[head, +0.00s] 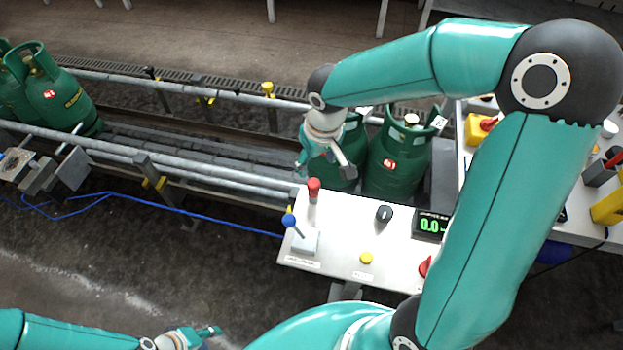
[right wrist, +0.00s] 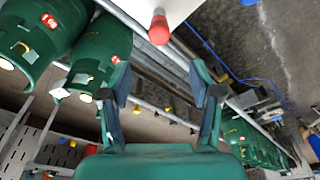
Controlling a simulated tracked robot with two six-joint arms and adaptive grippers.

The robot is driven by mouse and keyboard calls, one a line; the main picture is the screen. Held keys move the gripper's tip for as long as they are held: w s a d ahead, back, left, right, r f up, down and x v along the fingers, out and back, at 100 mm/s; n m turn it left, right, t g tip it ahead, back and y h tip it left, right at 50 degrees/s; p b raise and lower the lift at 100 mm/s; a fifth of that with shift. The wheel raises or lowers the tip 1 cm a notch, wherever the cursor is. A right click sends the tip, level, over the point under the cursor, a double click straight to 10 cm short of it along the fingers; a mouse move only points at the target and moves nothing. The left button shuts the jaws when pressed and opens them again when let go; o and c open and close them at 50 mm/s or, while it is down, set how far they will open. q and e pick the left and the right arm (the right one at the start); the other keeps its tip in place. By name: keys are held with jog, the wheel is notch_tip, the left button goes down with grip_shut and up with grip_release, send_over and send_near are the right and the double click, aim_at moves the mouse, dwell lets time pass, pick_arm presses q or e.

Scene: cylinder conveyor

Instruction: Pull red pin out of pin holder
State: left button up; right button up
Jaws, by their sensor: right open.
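The red pin (head: 314,184) stands upright at the back left corner of the white control panel, and its red top also shows in the right wrist view (right wrist: 158,27). The short grey pin holder (head: 313,198) is below its red top. My right gripper (head: 325,165) is open and empty, just behind and above the red pin. In the right wrist view its two fingers (right wrist: 162,85) are wide apart, and the red pin is beyond the gap, apart from them. My left gripper (head: 200,335) is at the bottom edge, left of the panel; its finger gap is unclear.
The white control panel (head: 340,240) holds a blue-knobbed lever (head: 289,220), a black dial (head: 384,214), a yellow button (head: 366,258) and a green display (head: 430,225). Green gas cylinders (head: 395,165) stand on the conveyor close behind. A cluttered white table is at the right.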

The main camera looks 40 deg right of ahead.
aim_at(314, 183)
jog(key=f, duration=0.3)
jog(key=w+f, duration=0.1)
jog(key=f, duration=0.6)
jog(key=shift+w+d+f, duration=0.1)
jog(key=shift+w+f, duration=0.05)
jog(key=shift+f, duration=0.25)
grip_shut()
